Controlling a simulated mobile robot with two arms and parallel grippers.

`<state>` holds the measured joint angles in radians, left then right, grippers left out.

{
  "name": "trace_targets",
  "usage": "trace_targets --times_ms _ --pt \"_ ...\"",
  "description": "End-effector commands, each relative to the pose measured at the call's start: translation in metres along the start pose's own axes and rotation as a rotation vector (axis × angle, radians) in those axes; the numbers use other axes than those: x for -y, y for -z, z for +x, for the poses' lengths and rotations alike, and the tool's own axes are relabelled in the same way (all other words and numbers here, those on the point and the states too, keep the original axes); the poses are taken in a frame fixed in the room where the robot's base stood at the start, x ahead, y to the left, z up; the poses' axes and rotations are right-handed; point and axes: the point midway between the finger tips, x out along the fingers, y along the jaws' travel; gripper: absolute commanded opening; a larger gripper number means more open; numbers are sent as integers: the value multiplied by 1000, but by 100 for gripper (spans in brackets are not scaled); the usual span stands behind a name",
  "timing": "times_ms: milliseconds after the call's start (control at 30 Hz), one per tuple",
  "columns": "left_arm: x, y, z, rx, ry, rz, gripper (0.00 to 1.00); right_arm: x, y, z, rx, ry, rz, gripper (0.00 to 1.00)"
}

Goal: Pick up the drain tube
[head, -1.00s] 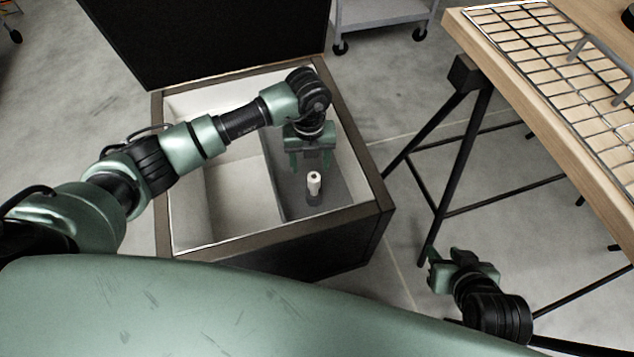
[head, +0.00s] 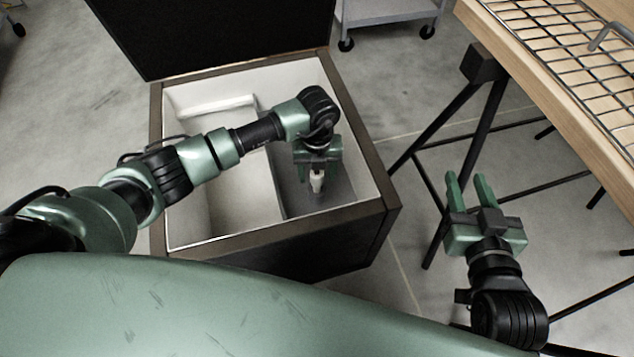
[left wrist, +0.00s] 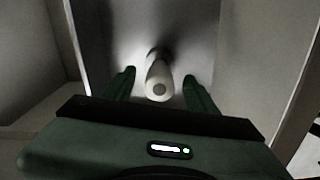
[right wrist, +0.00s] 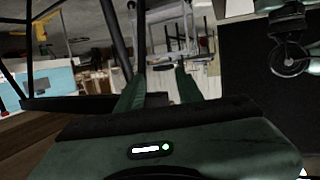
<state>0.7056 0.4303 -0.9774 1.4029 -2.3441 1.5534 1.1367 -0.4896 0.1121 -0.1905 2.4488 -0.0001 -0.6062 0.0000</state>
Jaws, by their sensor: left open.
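The drain tube (head: 317,182) is a short white cylinder standing in the right, grey-floored compartment of an open box (head: 275,246). My left gripper (head: 317,172) is down inside that compartment above the tube, partly covering it. In the left wrist view the tube (left wrist: 158,78) stands between the two open fingers of the left gripper (left wrist: 158,88), with a gap on each side. My right gripper (head: 468,182) is outside the box, to its right, with its fingers apart and nothing between them. It also shows in the right wrist view (right wrist: 158,85).
The box's dark lid (head: 215,35) stands open at the back. A divider (head: 268,150) splits the box, and its walls stand close around my left gripper. A wooden table (head: 560,95) with a wire rack (head: 560,45) is at the right. A grey cart (head: 385,12) stands behind.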

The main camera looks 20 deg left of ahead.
Motion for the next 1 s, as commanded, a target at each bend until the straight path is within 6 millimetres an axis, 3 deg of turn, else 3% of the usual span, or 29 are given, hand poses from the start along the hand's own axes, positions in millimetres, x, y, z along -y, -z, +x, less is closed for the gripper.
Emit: trace_targets --times_ms 200,433,467,667,1000 --pt "0 0 14 1 0 0 58 3 22 2 -113 7 1 36" --pt "0 0 14 1 0 0 58 3 24 2 -122 7 2 36" --pt "0 0 14 1 0 0 55 3 24 2 -122 7 2 36" --pt "0 0 14 1 0 0 0 3 24 2 -121 7 1 36" --pt "0 0 12 1 0 0 0 3 24 2 -116 6 1 36"
